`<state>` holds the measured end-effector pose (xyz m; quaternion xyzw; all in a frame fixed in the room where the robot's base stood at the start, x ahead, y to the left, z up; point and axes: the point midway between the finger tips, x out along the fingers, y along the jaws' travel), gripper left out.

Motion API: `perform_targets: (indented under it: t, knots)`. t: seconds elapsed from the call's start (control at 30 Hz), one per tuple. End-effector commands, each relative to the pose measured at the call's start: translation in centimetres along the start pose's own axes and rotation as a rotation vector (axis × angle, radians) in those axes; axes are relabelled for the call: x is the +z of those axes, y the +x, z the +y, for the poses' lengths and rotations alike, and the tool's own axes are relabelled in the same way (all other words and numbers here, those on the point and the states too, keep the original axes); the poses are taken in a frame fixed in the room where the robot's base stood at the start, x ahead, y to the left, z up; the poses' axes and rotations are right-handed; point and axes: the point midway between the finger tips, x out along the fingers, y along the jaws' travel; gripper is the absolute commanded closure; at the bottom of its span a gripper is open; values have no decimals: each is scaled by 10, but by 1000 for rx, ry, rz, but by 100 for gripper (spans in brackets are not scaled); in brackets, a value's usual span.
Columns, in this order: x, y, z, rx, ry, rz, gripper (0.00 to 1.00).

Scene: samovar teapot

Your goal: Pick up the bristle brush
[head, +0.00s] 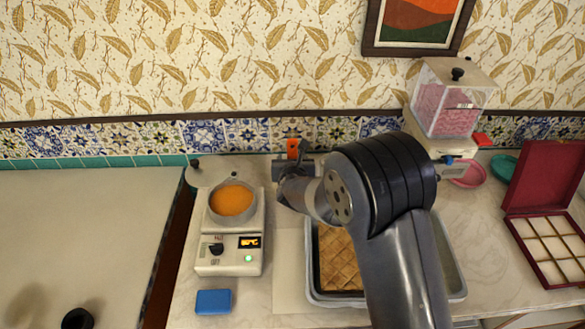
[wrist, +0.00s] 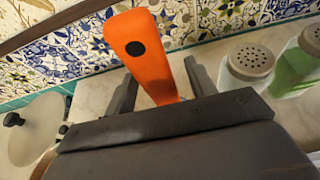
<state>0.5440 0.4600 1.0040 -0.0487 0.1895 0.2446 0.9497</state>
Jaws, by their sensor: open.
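An orange handle with a black dot, which I take for the bristle brush (wrist: 138,45), stands up between my fingers in the wrist view. Its orange top (head: 293,148) also shows in the head view, near the tiled wall. Its lower part and any bristles are hidden behind my gripper. My gripper (wrist: 160,70) is open, with one finger on each side of the handle. A gap shows on the right side; contact on the left cannot be told. In the head view my gripper (head: 293,168) is at the back of the counter, partly hidden by my arm.
A white warmer (head: 228,262) with a pan of orange contents stands left, a blue block (head: 213,302) before it. A grey tray of pastry (head: 455,275) lies under my arm. Two shakers (wrist: 250,60) stand right of the handle. A pink-filled dispenser (head: 448,108) stands at the back right.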

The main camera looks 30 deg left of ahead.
Motion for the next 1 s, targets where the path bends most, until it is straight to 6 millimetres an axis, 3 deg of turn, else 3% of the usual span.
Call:
perform_targets:
  t: [0.2, 0.47, 1.0]
  knots:
    - [0, 15, 0, 0, 0, 0, 47]
    - [0, 16, 0, 1, 0, -1, 48]
    - [0, 16, 0, 1, 0, -1, 92]
